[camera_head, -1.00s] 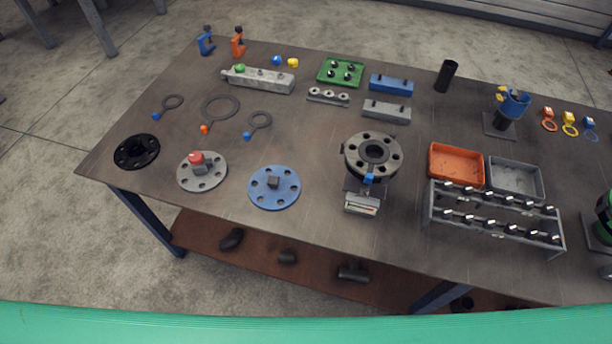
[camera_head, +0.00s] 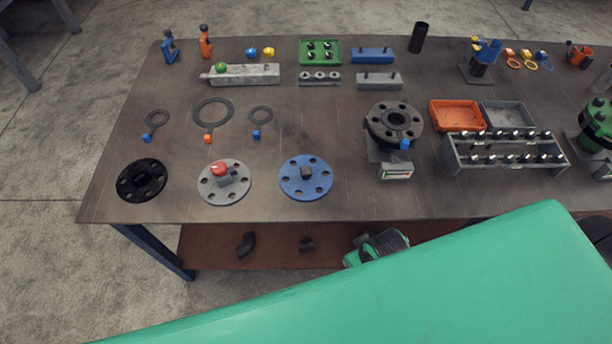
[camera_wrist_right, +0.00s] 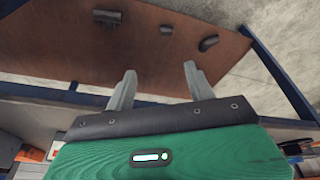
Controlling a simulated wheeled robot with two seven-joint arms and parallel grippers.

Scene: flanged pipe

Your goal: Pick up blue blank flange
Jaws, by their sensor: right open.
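The blue blank flange (camera_head: 306,187) lies flat on the table near its front edge in the head view. It is a blue disc with bolt holes and a dark square block at its centre. My right gripper (camera_wrist_right: 160,72) is open in the right wrist view, with nothing between its two grey fingers. Beyond the fingers is the brown lower shelf; the blue flange is not in that view. In the head view a green and black part of my right arm (camera_head: 378,248) shows below the table's front edge, apart from the flange. My left gripper is not in view.
A grey flange with a red-topped block (camera_head: 224,183) and a black flange (camera_head: 142,180) lie left of the blue one. A flanged pipe on a stand (camera_head: 393,125) and a bolt rack (camera_head: 505,150) are to the right. Pipe fittings (camera_wrist_right: 160,30) lie on the lower shelf.

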